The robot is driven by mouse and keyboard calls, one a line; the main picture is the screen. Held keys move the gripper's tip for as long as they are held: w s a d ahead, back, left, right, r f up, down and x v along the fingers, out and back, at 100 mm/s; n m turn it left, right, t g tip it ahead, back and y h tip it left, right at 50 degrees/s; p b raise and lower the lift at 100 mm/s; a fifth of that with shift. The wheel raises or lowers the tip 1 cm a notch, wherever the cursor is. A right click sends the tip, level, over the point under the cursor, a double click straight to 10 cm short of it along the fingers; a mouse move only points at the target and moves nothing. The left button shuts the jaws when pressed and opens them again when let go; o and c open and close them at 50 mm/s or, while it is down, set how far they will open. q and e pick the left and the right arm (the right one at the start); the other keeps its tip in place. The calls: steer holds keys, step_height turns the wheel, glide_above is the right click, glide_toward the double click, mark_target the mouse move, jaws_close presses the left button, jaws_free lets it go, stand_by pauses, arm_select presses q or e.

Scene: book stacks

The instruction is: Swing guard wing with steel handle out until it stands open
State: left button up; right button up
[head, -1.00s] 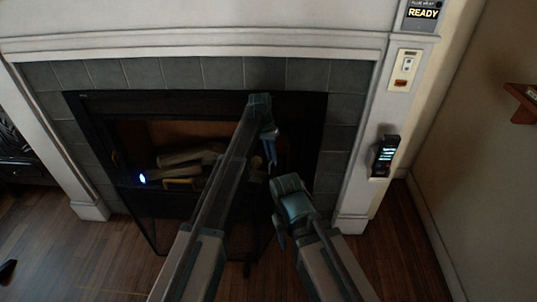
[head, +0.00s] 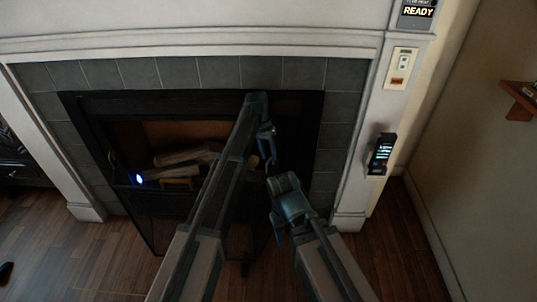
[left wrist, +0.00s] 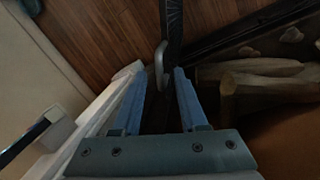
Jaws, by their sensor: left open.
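My left gripper (head: 269,155) is in front of the right part of the fireplace opening, pointing down. In the left wrist view its two blue fingers (left wrist: 158,82) are apart. The curved steel handle (left wrist: 159,62) shows between the fingertips, with no finger visibly closed on it. The handle joins a dark, narrow guard wing (left wrist: 174,22), seen nearly edge-on. In the head view a dark guard panel (head: 243,240) shows low between my arms, mostly hidden by them. My right gripper (head: 279,238) hangs low beside it; its jaws are too dark and small to judge.
Logs (head: 185,158) lie inside the fireplace behind the guard. The tiled surround (head: 215,72) and white right pillar (head: 355,190) stand close to my arms. A small handheld device (head: 381,154) is mounted on the pillar. The wooden floor (head: 395,250) at the right is clear.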

arm_select(q)
step_height(320, 180, up, 13)
steer(key=w+a+p, duration=0.1)
steer(key=a+p, duration=0.1)
steer(key=p, duration=1.1)
steer(key=shift+a+r, duration=0.2)
steer(key=s+a+r+y+p, duration=0.1)
steer(key=s+r+p, duration=0.2)
steer(key=s, duration=0.9)
steer(key=s+a+r+n+y+p, duration=0.1)
steer(key=s+r+p, duration=0.2)
steer(key=s, duration=0.9)
steer(key=s+a+r+y+p, duration=0.1)
steer(key=s+a+r+p, duration=0.1)
steer(key=s, duration=1)
steer(key=shift+s+r+n+t+p, duration=0.25)
steer(key=shift+r+t+p, duration=0.2)
steer(key=shift+p, duration=0.3)
steer(key=shift+w, duration=0.1)
